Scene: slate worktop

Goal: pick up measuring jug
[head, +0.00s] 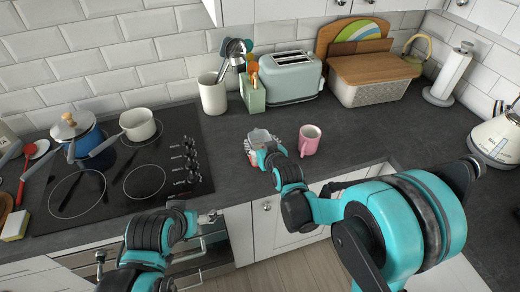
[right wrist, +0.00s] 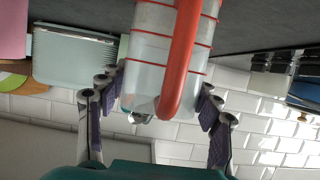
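The measuring jug (head: 258,137) is clear, with red marking lines and a red handle. In the head view it is at the worktop's front part, left of a pink mug, partly hidden by my right gripper (head: 264,151). In the right wrist view the jug (right wrist: 148,75) fills the upper middle, its red handle facing the camera. My right gripper's fingers (right wrist: 164,85) lie on either side of the jug, close against its edges; whether they press on it is not clear. My left gripper (head: 153,238) is low at the left, before the counter front, fingers spread and empty.
The pink mug (head: 310,139) stands close right of the jug. A black hob (head: 145,180) with a blue pot (head: 84,140) and white pan (head: 137,124) lies left. A toaster (head: 291,77), bread bin (head: 370,85) and utensil pot (head: 212,95) stand behind. Worktop right of the mug is clear.

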